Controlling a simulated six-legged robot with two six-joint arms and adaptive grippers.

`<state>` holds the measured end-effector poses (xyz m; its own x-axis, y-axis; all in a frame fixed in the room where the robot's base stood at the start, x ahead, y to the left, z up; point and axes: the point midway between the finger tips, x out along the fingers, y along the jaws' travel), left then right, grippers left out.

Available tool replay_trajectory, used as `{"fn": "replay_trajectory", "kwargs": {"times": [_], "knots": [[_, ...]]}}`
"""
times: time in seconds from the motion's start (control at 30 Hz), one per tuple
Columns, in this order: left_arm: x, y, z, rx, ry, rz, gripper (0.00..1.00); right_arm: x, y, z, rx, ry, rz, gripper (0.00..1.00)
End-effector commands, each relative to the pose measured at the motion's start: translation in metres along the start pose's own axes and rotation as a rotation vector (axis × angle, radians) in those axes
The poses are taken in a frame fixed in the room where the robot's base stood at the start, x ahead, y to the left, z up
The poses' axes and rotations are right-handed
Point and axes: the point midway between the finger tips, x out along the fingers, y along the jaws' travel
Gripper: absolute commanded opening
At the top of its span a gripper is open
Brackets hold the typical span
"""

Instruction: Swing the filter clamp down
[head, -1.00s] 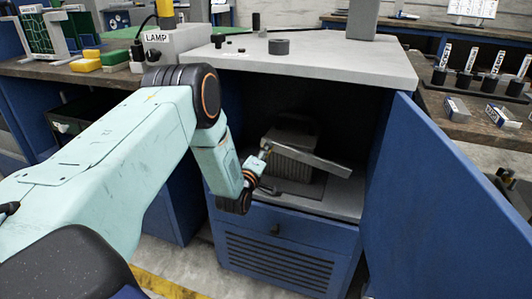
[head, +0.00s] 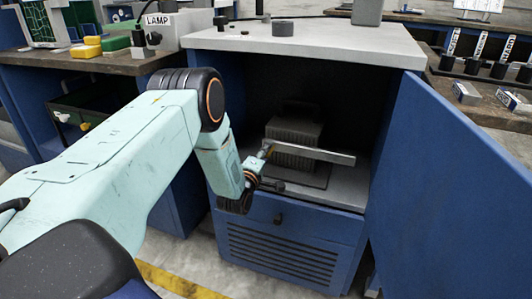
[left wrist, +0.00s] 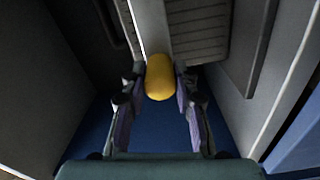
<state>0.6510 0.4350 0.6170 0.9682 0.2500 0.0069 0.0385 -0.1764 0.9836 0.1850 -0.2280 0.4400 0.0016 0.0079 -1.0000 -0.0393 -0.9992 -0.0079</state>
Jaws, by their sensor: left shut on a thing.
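The filter clamp (head: 318,154) is a light metal bar lying across the front of a dark ribbed filter block (head: 296,132) inside the blue cabinet. It sits nearly level, its right end slightly lower in the head view. Its left end is a yellow grip, and my left gripper (head: 262,163) is there. In the left wrist view the yellow grip (left wrist: 160,77) lies between the two fingers of my left gripper (left wrist: 158,84), which is shut on it. The metal bar (left wrist: 150,25) runs away from the grip over the ribbed block. My right gripper is not in view.
The cabinet door (head: 455,180) stands open at the right. The cabinet's pale top (head: 330,42) overhangs the opening. A vented drawer front (head: 280,250) is below the filter's shelf. A lamp box (head: 175,30) stands on the bench at upper left.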

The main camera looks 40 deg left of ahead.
Motion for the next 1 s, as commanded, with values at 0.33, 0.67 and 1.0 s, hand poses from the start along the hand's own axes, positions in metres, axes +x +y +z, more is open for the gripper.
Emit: {"fn": "replay_trajectory", "kwargs": {"times": [0.33, 0.67, 1.0], "knots": [[-0.002, -0.005, 0.001, 0.0, -0.002, -0.014, 0.49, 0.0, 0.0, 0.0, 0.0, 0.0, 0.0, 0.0], [-0.002, -0.003, 0.0, 0.001, -0.001, -0.008, 0.52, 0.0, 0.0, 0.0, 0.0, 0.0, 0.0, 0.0], [-0.04, -0.003, 0.0, -0.001, 0.0, -0.011, 0.52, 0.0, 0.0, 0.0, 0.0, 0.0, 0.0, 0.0]]}}
